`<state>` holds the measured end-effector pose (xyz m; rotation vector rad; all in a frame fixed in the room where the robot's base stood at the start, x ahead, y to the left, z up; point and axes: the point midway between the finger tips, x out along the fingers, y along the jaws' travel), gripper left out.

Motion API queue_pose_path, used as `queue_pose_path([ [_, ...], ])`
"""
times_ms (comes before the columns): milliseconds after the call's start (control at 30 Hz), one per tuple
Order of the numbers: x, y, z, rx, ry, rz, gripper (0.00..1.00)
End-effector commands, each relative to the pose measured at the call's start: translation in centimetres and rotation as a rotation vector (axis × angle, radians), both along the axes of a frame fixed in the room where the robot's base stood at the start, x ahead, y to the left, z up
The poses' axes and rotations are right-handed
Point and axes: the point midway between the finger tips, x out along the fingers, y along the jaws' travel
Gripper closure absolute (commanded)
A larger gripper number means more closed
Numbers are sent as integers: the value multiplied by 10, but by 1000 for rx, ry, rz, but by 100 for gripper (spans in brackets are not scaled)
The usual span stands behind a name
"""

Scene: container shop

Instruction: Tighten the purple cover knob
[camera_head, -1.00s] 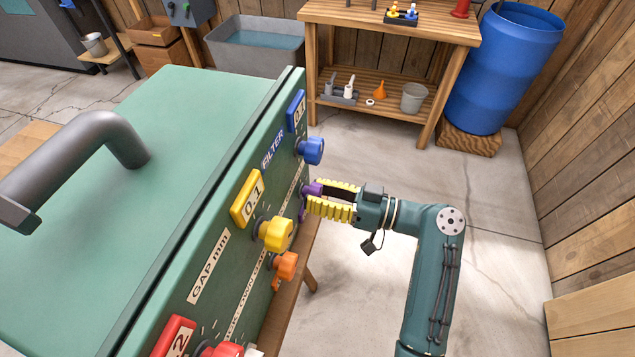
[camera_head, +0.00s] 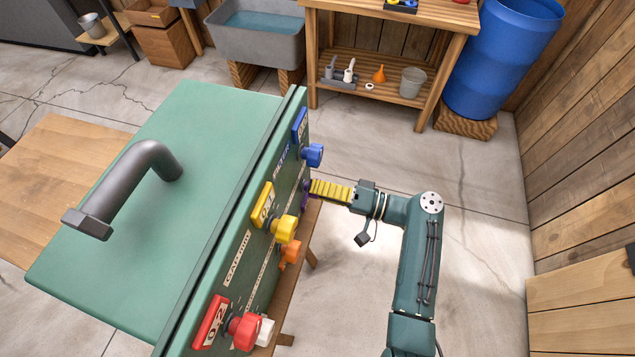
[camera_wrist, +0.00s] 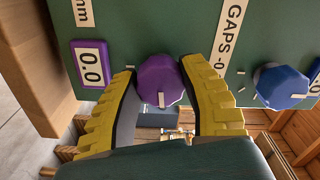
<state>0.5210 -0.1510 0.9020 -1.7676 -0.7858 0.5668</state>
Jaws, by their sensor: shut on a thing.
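The purple cover knob (camera_wrist: 159,82) is faceted with a pale mark on its lower face, in the middle of the wrist view. It sits on the green panel (camera_wrist: 150,30), near a purple plate (camera_wrist: 92,65) that reads 0.0. My gripper (camera_wrist: 158,70) has its two yellow ribbed fingers shut on the knob, one on each side. In the head view, my gripper (camera_head: 310,187) reaches the panel from the right, rolled so that its fingers overlap. There only a little purple (camera_head: 305,198) shows at the fingertips. Whether the knob sits tight cannot be seen.
On the same panel are a blue knob (camera_head: 312,155), a yellow knob (camera_head: 285,229), an orange knob (camera_head: 291,252), a red knob (camera_head: 245,331) and a white knob (camera_head: 266,329). The floor right of the panel is clear. A shelf table (camera_head: 388,92) and blue barrel (camera_head: 502,70) stand behind.

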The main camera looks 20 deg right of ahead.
Motion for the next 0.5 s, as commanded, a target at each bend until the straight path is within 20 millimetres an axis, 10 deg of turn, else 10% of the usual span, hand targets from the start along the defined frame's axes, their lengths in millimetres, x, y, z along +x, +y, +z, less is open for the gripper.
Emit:
queue_pose_path([
  [500, 0, 1, -2, 87, 98, 1, 93],
])
